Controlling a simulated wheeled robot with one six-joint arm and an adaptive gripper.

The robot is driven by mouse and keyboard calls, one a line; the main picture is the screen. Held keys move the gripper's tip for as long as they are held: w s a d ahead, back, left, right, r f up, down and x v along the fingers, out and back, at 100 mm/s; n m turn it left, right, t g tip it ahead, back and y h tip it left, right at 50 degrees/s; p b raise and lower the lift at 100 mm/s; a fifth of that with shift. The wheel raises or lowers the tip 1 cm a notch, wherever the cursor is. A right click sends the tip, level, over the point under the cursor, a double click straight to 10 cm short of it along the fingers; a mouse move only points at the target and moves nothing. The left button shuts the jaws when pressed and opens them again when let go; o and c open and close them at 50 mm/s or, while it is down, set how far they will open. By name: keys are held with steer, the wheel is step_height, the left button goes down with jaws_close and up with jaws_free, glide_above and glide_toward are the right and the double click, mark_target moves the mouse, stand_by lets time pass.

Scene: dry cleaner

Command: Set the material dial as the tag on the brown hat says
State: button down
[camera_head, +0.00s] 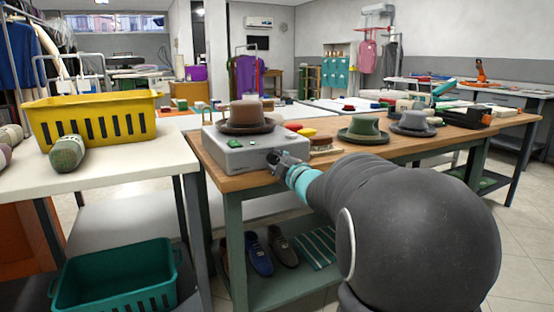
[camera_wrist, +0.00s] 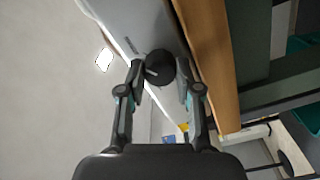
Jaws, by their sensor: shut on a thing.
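The brown hat (camera_head: 246,117) sits on top of a grey box (camera_head: 232,158) at the left end of the wooden table. I cannot make out a tag on it in these views. In the wrist view, a dark round dial (camera_wrist: 159,67) with a pale pointer line stands out from the side of the grey box (camera_wrist: 133,22). My gripper (camera_wrist: 158,76) is shut on this dial, one finger on each side. In the head view my gripper (camera_head: 283,162) is at the box's front face and hides the dial. The dial's markings are not readable.
A green hat (camera_head: 363,130) and a grey hat (camera_head: 413,123) stand further right on the wooden table (camera_head: 405,146). A red and a yellow item and a brush lie by the box. A white table (camera_head: 120,163) with a yellow crate (camera_head: 93,119) is at the left.

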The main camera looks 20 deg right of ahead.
steer(key=shift+m, duration=0.6)
steer(key=c, duration=0.8)
jaws_free()
steer(key=s, duration=0.8)
steer(key=shift+d, duration=0.1)
